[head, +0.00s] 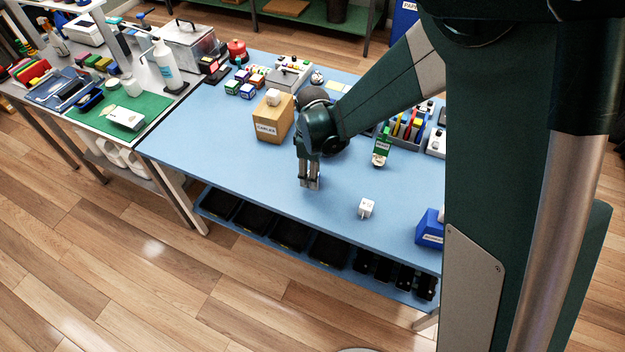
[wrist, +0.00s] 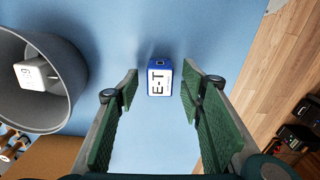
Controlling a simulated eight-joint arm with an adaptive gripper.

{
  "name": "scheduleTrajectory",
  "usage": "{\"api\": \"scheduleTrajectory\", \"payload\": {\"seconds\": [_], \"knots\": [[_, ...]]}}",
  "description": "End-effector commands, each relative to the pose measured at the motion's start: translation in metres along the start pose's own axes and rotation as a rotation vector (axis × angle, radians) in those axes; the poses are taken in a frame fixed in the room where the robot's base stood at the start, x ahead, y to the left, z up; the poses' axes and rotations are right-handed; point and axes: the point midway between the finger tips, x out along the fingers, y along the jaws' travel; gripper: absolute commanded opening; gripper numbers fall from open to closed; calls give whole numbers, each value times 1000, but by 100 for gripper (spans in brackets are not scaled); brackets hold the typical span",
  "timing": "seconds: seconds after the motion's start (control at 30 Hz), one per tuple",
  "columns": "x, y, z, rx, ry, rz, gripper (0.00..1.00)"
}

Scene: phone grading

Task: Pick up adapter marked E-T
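The adapter marked E-T (wrist: 159,78) is a small blue block with a white label face. In the wrist view it lies on the blue table (wrist: 210,25), beyond and between the two fingertips. My gripper (wrist: 157,92) is open, with green-padded fingers and clear gaps on both sides of the adapter. In the head view my gripper (head: 309,184) points down over the table, in front of the wooden CABLES box.
A white adapter (head: 366,208) lies to the right of my gripper. The CABLES box (head: 273,124) stands behind left, and a blue box (head: 430,228) stands at the right. In the wrist view a grey round container (wrist: 70,75) holds another white adapter (wrist: 36,73). The table's front middle is mostly clear.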

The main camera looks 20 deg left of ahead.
Motion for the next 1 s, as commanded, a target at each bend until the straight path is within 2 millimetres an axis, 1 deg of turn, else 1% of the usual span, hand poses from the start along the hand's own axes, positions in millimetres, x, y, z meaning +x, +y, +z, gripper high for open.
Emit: {"api": "scheduleTrajectory", "payload": {"seconds": [0.1, 0.23, 0.83, 1.0], "knots": [[13, 0, 0, 0, 0, 0, 39], [19, 0, 0, 0, 0, 0, 39], [20, 0, 0, 0, 0, 0, 39], [20, 0, 0, 0, 0, 0, 17]]}}
